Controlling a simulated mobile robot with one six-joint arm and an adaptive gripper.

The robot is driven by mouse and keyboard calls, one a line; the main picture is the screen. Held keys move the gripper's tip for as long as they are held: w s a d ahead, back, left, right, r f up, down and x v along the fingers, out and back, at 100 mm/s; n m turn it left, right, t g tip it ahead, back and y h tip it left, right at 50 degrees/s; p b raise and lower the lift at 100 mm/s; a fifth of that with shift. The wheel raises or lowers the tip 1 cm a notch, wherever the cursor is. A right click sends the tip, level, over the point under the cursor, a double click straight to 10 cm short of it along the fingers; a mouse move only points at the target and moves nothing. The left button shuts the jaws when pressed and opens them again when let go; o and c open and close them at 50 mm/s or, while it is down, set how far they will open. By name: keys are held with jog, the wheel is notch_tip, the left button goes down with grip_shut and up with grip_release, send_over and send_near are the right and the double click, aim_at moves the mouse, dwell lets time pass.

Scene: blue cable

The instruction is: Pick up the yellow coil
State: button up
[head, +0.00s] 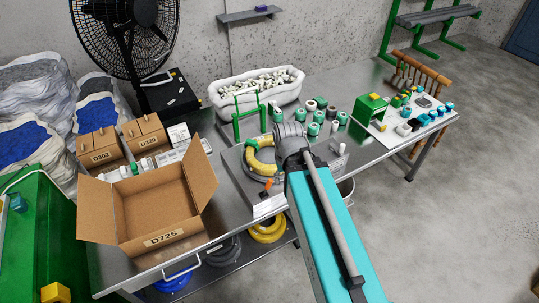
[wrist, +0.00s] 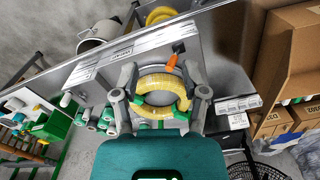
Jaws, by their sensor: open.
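A yellow coil (head: 259,168) lies on a grey plate-like station on the metal table, with green wraps or clips on it. In the wrist view the yellow coil (wrist: 157,80) sits between the fingers of my gripper (wrist: 162,88). The fingers are spread wide, one on each side of the ring; I cannot tell whether they touch it. In the head view my arm hides the gripper's fingertips and part of the coil's right side. An orange-handled tool (wrist: 172,62) is close beside the coil.
An open cardboard box (head: 160,241) labelled D725 stands left of the coil. A white bin (head: 226,91) and several green and white spools (head: 313,128) are behind and right. A second yellow coil (head: 268,232) is on the lower shelf.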

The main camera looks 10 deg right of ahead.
jog(key=o, duration=0.4)
jog(key=shift+w+f, duration=0.1)
jog(key=shift+w, duration=0.1)
jog(key=shift+o, duration=0.4)
jog(key=w+f+n+b, duration=0.2)
jog(key=w+n, duration=0.1)
jog(key=w, duration=0.4)
jog(key=w+a+f+n+b, duration=0.1)
jog(key=w+f+n+b, duration=0.2)
jog(key=w, duration=0.5)
jog(key=w+a+f+n+b, duration=0.1)
jog(key=w+f+n+b, duration=0.1)
jog(key=w+n, duration=0.3)
jog(key=w+b, duration=0.1)
jog(key=w, duration=0.2)
jog(key=shift+f, duration=0.35)
jog(key=shift+w+a+f+n, duration=0.1)
jog(key=shift+w+a+n, duration=0.05)
jog(key=shift+w+n, duration=0.45)
jog(key=shift+s, duration=0.15)
jog(key=b, duration=0.7)
send_over(264, 166)
jog(key=f, duration=0.7)
jog(key=shift+w+d+f, duration=0.1)
jog(key=shift+w+d, duration=0.15)
jog(key=shift+f+b, duration=0.7)
jog(key=shift+b, duration=0.15)
jog(key=shift+f, duration=0.15)
